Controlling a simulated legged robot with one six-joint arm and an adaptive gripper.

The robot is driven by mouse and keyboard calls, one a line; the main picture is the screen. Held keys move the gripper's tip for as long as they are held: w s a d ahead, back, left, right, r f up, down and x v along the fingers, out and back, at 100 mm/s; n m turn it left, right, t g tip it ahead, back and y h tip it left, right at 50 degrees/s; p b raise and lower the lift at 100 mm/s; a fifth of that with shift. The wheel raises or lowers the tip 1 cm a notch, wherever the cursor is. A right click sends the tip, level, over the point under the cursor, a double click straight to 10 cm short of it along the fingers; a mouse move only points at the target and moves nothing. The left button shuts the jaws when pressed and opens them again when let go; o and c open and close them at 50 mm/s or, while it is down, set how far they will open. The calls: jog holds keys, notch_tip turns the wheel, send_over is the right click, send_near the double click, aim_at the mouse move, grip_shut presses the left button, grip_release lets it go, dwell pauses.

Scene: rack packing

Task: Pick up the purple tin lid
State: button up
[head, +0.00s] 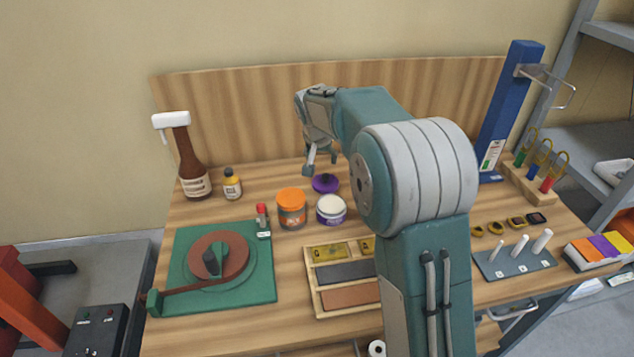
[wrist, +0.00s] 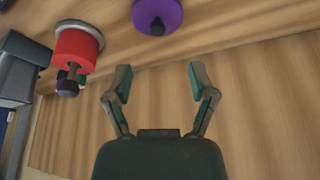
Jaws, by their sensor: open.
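The purple tin lid (head: 325,183) lies on the wooden table behind the tins, with a dark knob on its top. It also shows at the top of the wrist view (wrist: 158,14), beyond my fingertips and cut off by the frame's edge. My gripper (head: 322,168) is above the table close to the lid, apart from it. In the wrist view my gripper (wrist: 160,82) is open, with nothing between its fingers. An open purple-labelled tin (head: 331,210) with a pale top stands just in front of the lid.
An orange-lidded tin (head: 291,208) stands left of the purple-labelled tin. A green turntable base (head: 262,285) and a wooden tray (head: 313,298) lie in front. A wooden backboard (head: 240,110) rises behind.

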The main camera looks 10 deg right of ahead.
send_over(325, 175)
jog(key=s, duration=0.2)
jog(key=f, duration=0.4)
jog(key=shift+s+d+f, duration=0.1)
jog(key=shift+s+f, duration=0.1)
jog(key=shift+f, duration=0.05)
jog(key=f, duration=0.1)
jog(key=w+f, duration=0.1)
jog(key=f, duration=0.1)
jog(key=w+f, duration=0.1)
jog(key=shift+w+a+f, duration=0.1)
jog(key=shift+a+f, duration=0.15)
jog(key=shift+a, duration=0.1)
jog(key=shift+w+d+f, duration=0.15)
jog(key=shift+f, duration=0.15)
jog(key=shift+d+f, duration=0.15)
jog(key=shift+d, duration=0.2)
jog(key=shift+a, duration=0.1)
jog(key=c, duration=0.9)
jog(key=shift+a, duration=0.15)
grip_shut()
